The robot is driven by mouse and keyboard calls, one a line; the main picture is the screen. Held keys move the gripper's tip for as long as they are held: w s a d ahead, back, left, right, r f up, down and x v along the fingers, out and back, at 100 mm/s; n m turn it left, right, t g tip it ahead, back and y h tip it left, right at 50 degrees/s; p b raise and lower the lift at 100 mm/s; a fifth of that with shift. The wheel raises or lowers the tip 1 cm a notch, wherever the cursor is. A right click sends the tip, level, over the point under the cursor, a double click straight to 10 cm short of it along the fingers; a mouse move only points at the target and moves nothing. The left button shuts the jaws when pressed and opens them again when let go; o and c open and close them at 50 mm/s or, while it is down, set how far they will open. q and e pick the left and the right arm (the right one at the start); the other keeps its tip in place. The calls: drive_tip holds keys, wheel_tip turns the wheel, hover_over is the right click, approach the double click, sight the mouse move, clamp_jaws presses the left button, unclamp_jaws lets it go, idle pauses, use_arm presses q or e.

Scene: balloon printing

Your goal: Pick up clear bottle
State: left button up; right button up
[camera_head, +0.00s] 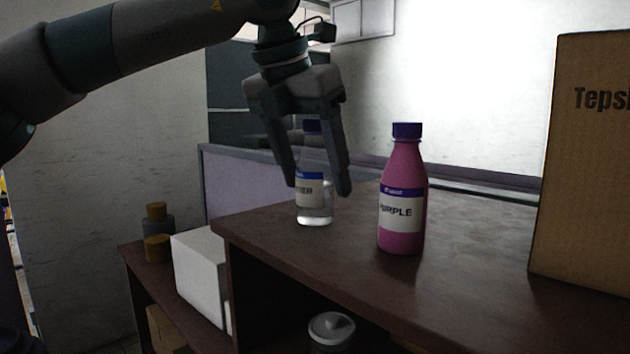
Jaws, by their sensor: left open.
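The clear bottle (314,211) stands upright on the dark wooden table, near its left end. It has a blue cap and a white label with a blue band. My left gripper (319,190) points down over the bottle from above and is open. One finger shows left of the bottle and the other right of it, partly hiding its upper part and label. I cannot tell whether the fingers touch it. My right gripper is not in view.
A purple bottle (403,205) with a dark blue cap stands just right of the clear one. A cardboard box (585,170) stands at the table's right. A white box (199,272) and small brown-capped jars (157,248) sit on a lower surface at left.

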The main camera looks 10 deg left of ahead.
use_arm(q)
drive_tip(key=c, duration=1.2)
drive_tip(key=shift+c, duration=0.2)
drive_tip(key=shift+r, duration=0.15)
drive_tip(key=shift+r, duration=0.45)
wheel_tip(320, 180, up, 9)
drive_tip(key=shift+f+b, duration=0.1)
drive_tip(key=shift+b, duration=0.8)
